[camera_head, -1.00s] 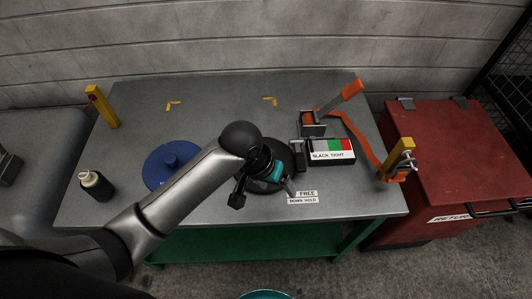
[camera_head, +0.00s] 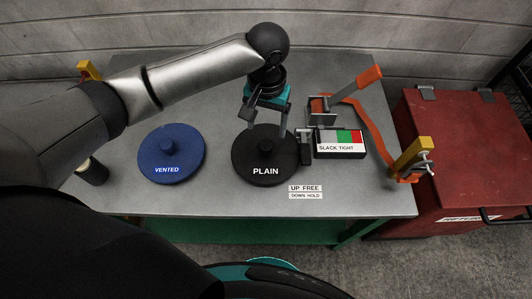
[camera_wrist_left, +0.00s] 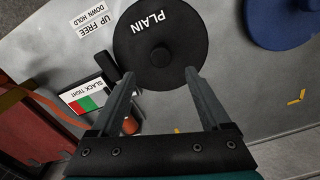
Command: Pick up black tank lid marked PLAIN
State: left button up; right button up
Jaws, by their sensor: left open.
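The black tank lid marked PLAIN (camera_head: 265,172) is a round disc with a central knob, lying on the grey table. It also shows in the left wrist view (camera_wrist_left: 137,50). My left gripper (camera_head: 267,122) is open and empty at the lid's far side, its fingers pointing down toward it. In the left wrist view, the two fingertips (camera_wrist_left: 159,73) are spread on either side of the knob's line. I cannot tell the exact height of the fingertips above the lid. A blue lid marked VENTED (camera_head: 171,160) lies to the left. My right gripper is not in view.
Right of the black lid are a SLACK TIGHT box (camera_head: 341,148) and an orange-handled clamp device (camera_head: 322,112) with an orange strap. A yellow post (camera_head: 411,153) stands at the table's right. A red chest (camera_head: 463,150) stands beyond the table.

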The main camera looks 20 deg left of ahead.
aim_at(266, 143)
pick_arm(q)
notch_tip(266, 143, down, 3)
jog(key=shift+f+b, duration=0.2)
jog(key=shift+b, duration=0.15)
notch_tip(266, 143, down, 5)
jog(key=shift+a+f+b, duration=0.1)
jog(key=shift+b, duration=0.95)
jog(key=shift+c, duration=0.3)
grip_shut()
